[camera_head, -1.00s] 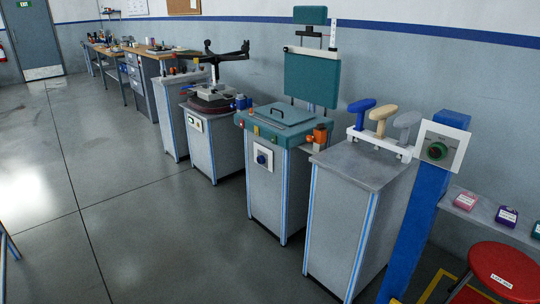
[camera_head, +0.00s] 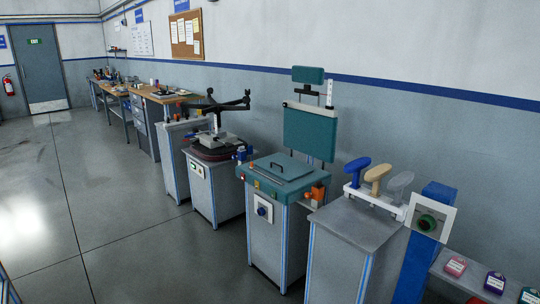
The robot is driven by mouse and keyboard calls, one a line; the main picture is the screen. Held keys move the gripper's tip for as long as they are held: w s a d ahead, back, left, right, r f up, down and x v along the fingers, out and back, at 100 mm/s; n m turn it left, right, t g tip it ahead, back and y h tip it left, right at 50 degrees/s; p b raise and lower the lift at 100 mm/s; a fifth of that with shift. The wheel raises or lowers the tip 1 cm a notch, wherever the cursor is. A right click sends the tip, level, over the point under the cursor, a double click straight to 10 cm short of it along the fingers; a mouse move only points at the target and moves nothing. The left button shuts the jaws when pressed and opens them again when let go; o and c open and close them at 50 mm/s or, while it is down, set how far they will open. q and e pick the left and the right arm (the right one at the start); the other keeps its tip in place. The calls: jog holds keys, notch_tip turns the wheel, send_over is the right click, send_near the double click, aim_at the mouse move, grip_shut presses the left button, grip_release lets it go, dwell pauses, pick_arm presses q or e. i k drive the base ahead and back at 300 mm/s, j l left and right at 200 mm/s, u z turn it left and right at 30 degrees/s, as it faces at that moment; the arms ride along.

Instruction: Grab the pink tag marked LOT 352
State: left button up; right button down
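A small pink tag (camera_head: 456,266) with a white label lies on a grey shelf (camera_head: 440,271) at the lower right, behind the blue post. The print on its label is too small to read. A purple tag (camera_head: 494,282) and a blue tag (camera_head: 529,296) lie to its right on the same shelf. Neither of my grippers is in view.
A blue post (camera_head: 414,268) with a green button box stands left of the shelf. A red stool seat (camera_head: 478,300) shows at the bottom edge. Test cabinets (camera_head: 352,225) line the wall. The floor (camera_head: 130,210) on the left is clear.

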aim_at(457, 266)
jog(key=z, duration=1.25)
